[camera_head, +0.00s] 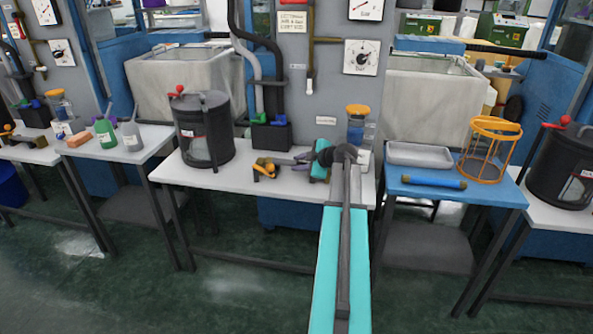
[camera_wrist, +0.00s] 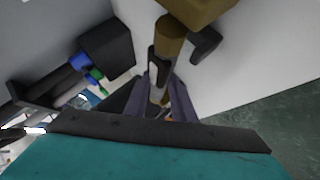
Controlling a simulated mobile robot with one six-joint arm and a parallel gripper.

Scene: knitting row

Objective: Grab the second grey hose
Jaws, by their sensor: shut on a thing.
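A light grey hose (camera_head: 250,62) hangs on the grey machine panel, with a darker hose (camera_head: 277,70) beside it. Both run down to a black holder (camera_head: 271,138) with blue and green clips at the back of the white table. I cannot tell which is the second grey hose. The holder (camera_wrist: 107,47) and dark hoses (camera_wrist: 62,88) also show in the wrist view, off to the left. My gripper (camera_head: 293,160) is low over the table, pointing left, away from the hoses. It is shut on the brown handle of a mustard-brown tool (camera_head: 264,170), also in the wrist view (camera_wrist: 172,38).
A black drum (camera_head: 204,130) with a red knob stands on the white table (camera_head: 228,178) left of the tool. An orange-lidded jar (camera_head: 357,128) stands behind my arm. A blue table (camera_head: 452,196) on the right bears a grey tray, a blue roll and an orange wire basket.

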